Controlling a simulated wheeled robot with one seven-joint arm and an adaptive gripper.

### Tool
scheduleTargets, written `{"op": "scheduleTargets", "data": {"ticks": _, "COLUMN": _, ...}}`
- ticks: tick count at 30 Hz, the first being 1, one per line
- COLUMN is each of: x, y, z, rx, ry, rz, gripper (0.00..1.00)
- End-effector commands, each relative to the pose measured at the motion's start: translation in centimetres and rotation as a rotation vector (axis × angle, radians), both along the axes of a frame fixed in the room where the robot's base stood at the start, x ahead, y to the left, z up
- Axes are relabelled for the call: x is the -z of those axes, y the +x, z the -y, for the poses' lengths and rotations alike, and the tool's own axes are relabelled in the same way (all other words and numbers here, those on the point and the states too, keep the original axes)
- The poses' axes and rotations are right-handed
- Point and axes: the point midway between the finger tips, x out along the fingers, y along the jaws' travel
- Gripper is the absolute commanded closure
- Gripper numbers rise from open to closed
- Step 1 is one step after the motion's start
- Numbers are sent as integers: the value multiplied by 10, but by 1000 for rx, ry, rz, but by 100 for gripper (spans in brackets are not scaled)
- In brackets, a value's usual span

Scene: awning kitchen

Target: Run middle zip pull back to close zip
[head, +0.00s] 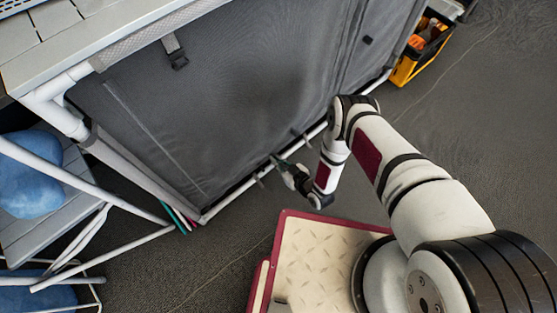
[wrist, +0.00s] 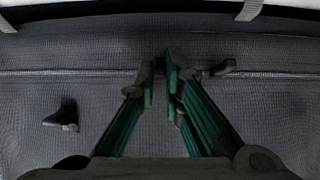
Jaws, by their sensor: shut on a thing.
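The grey fabric panel (head: 240,85) hangs under the counter. In the wrist view its zip line (wrist: 50,73) runs level across the picture. My gripper (wrist: 161,78) is at this line with its fingertips close together, shut on the middle zip pull, which is mostly hidden between the fingers. A dark pull-like piece (wrist: 222,68) shows on the line just right of the fingertips. Another dark tab (wrist: 62,115) stands out from the fabric at lower left. In the head view my gripper (head: 268,168) is low against the panel, by its bottom edge.
A white tube frame (head: 235,190) runs along the panel's bottom. A buckled strap (head: 176,52) hangs near its top. A shelf with blue bags (head: 28,175) is at left. A yellow crate (head: 415,62) stands at upper right. Grey floor is open at right.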

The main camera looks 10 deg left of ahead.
Motion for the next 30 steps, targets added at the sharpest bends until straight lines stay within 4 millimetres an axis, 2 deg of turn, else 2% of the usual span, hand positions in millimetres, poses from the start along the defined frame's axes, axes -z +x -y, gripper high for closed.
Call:
{"op": "scheduleTargets", "data": {"ticks": 1, "x": 2, "y": -7, "z": -2, "rx": -10, "ry": 1, "rz": -11, "gripper": 100}}
{"op": "scheduleTargets", "data": {"ticks": 4, "x": 2, "y": -7, "z": -3, "rx": -12, "ry": 2, "rz": -12, "gripper": 100}}
{"op": "scheduleTargets", "data": {"ticks": 5, "x": 2, "y": -8, "z": -3, "rx": -12, "ry": 2, "rz": -12, "gripper": 87}}
{"op": "scheduleTargets", "data": {"ticks": 7, "x": 2, "y": -8, "z": -3, "rx": -13, "ry": 2, "rz": -12, "gripper": 71}}
{"op": "scheduleTargets", "data": {"ticks": 16, "x": 1, "y": -5, "z": -1, "rx": -8, "ry": 2, "rz": -7, "gripper": 71}}
{"op": "scheduleTargets", "data": {"ticks": 20, "x": -2, "y": -9, "z": 5, "rx": -8, "ry": 0, "rz": -8, "gripper": 71}}
{"op": "scheduleTargets", "data": {"ticks": 30, "x": -26, "y": -46, "z": 52, "rx": -6, "ry": -1, "rz": -11, "gripper": 71}}
